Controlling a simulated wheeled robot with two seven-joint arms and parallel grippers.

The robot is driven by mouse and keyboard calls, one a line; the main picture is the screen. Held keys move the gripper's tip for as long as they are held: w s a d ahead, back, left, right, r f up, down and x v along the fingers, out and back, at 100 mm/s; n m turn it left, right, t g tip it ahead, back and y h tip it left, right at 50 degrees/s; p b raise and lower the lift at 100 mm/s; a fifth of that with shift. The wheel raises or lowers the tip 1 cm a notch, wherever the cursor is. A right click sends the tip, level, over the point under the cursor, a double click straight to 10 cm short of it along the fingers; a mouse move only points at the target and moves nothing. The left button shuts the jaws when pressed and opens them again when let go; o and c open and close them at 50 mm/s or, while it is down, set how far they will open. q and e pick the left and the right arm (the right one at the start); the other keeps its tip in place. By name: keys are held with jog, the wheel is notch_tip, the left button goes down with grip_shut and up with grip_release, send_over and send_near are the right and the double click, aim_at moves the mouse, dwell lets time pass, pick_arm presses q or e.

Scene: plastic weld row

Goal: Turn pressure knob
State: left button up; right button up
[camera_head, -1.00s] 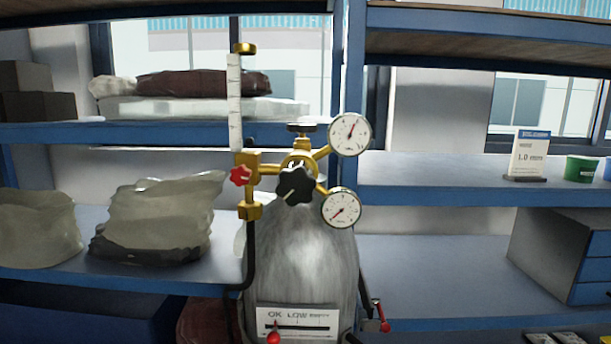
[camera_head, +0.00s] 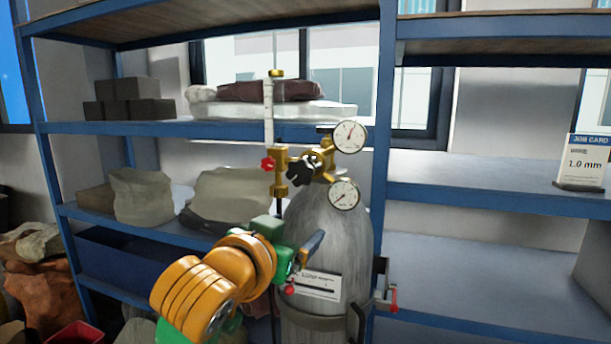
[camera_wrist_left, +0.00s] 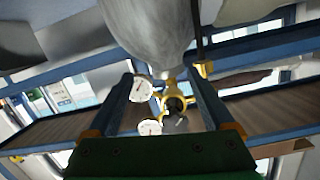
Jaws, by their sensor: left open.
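The black star-shaped pressure knob (camera_head: 303,172) sits on the front of the brass regulator (camera_head: 323,160), on top of a grey gas cylinder (camera_head: 325,225). Two round white gauges, an upper one (camera_head: 350,136) and a lower one (camera_head: 343,193), stand to its right. My left gripper (camera_head: 308,248) is in front of the cylinder, below the knob and apart from it. It is open and empty. In the left wrist view the picture is upside down, and the knob (camera_wrist_left: 176,124) shows between the two spread fingers (camera_wrist_left: 162,85), farther off. My right gripper is not in view.
A red knob (camera_head: 268,164) and an upright flow tube (camera_head: 269,112) stand left of the pressure knob. A strap (camera_head: 325,322) crosses the cylinder. Blue shelves (camera_head: 490,198) with a job card (camera_head: 583,162) stand behind. Filled bags (camera_head: 142,196) lie on the left shelf.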

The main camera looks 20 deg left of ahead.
pick_arm(q)
jog(key=t, duration=0.2)
send_near(299, 172)
jog(key=w, duration=0.4)
jog(key=shift+w+d+r+p, duration=0.2)
jog(key=shift+w+r+p, duration=0.05)
jog(key=shift+w+p, duration=0.35)
jog(key=shift+w+d+r+p, duration=0.15)
jog(key=shift+w+r+p, duration=0.1)
jog(key=shift+w+p, duration=0.35)
jog(key=w, duration=0.1)
jog(key=w+p, duration=0.1)
jog(key=w, duration=0.2)
jog(key=shift+w+a+f+p, duration=0.2)
jog(key=shift+a+f+p, duration=0.05)
jog(key=shift+f+p, duration=0.15)
jog(key=shift+w+f, duration=0.1)
jog(key=shift+s+d, duration=0.1)
jog(key=shift+s, duration=0.1)
jog(key=shift+c, duration=0.3)
jog(key=shift+s, duration=0.1)
jog(key=c, duration=1.3)
